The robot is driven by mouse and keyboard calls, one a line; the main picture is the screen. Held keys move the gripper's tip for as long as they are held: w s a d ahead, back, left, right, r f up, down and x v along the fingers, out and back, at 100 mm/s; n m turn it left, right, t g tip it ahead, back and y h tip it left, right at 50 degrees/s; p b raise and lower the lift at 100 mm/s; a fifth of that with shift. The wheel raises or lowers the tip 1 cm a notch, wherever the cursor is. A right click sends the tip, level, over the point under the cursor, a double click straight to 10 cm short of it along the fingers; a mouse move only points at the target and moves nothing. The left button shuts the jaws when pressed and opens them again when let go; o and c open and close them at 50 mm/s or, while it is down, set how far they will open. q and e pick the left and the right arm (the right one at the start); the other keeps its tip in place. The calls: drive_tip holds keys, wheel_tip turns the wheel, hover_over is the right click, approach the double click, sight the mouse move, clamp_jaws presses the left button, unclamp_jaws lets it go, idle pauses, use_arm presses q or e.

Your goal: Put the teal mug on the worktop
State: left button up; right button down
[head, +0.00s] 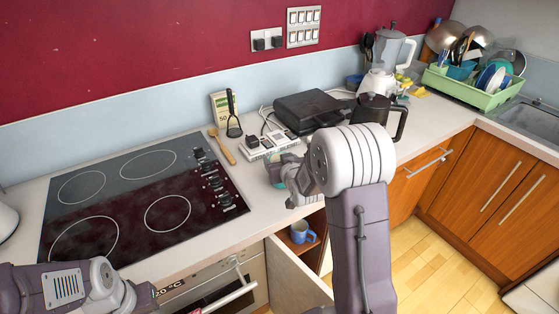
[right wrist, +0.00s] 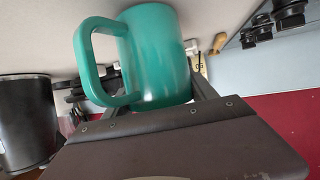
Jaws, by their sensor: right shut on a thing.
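The teal mug (right wrist: 155,55) fills the upper middle of the right wrist view, with its handle toward the left. My right gripper (right wrist: 155,85) is shut on it, with a finger on either side of the body. In the head view only a small teal part of the mug (head: 273,172) shows past my right gripper (head: 290,178), over the worktop (head: 262,212) right of the hob. I cannot tell whether its base touches the worktop. My left arm shows at the lower left of the head view, but its gripper is out of view.
A black hob (head: 140,200) lies left. A green dish rack (head: 470,92) is far right.

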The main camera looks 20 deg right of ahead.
drive_tip(key=shift+f, duration=0.2)
drive_tip(key=shift+c, duration=1)
unclamp_jaws()
drive_tip(key=b+v, duration=0.1)
drive_tip(key=v, duration=0.8)
drive_tip(key=shift+r, duration=0.1)
drive_tip(key=shift+s+a+r+b, duration=0.1)
drive_tip(key=shift+s+r+b, duration=0.15)
drive_tip(key=shift+s+b, duration=0.65)
